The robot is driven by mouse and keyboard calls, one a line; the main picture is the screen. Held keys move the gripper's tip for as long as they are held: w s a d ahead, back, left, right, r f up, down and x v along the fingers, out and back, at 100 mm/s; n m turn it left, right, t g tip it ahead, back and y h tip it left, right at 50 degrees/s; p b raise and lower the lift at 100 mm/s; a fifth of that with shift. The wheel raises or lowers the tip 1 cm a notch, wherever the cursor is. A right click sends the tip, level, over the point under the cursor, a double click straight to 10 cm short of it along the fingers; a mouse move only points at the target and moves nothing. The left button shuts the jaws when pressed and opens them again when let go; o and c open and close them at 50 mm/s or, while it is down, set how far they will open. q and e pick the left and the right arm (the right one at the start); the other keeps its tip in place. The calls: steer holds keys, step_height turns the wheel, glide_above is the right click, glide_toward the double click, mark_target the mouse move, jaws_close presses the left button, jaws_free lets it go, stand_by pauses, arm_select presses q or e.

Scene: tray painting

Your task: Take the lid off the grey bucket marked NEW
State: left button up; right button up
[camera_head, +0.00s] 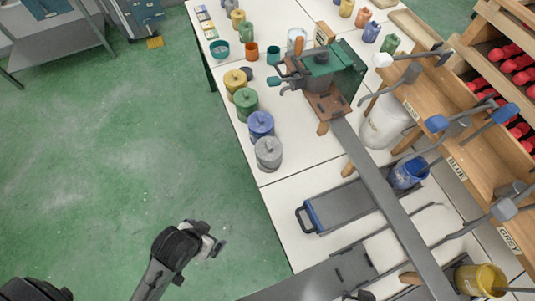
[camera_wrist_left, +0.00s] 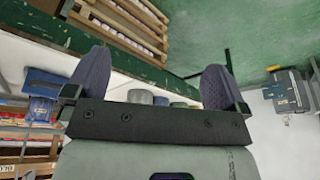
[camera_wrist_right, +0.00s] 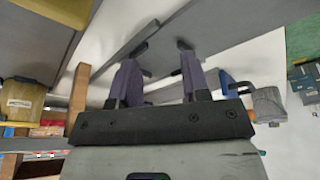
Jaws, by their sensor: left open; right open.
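A grey lidded bucket (camera_head: 268,153) stands upright at the left edge of the white table, nearest me in a row of lidded buckets. Its lid has a small knob and is on. I cannot read the word NEW on it. My left gripper (camera_head: 213,243) is over the green floor, left of the table and below the bucket in the head view. It is open and empty, and its spread fingers show in the left wrist view (camera_wrist_left: 155,75). My right gripper (camera_wrist_right: 160,75) is open and empty near grey rails in the right wrist view.
Blue (camera_head: 260,125), green (camera_head: 245,102) and yellow (camera_head: 235,80) lidded buckets stand behind the grey one. A green press (camera_head: 345,72), a grey trolley tray (camera_head: 350,203) and a long grey rail (camera_head: 395,205) lie to the right.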

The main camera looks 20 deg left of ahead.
arm_select(q)
steer(key=shift+a, duration=0.1)
steer(key=shift+c, duration=0.4)
steer(key=shift+a, duration=0.1)
steer(key=c, duration=1)
arm_select(e)
steer(key=shift+d, duration=0.1)
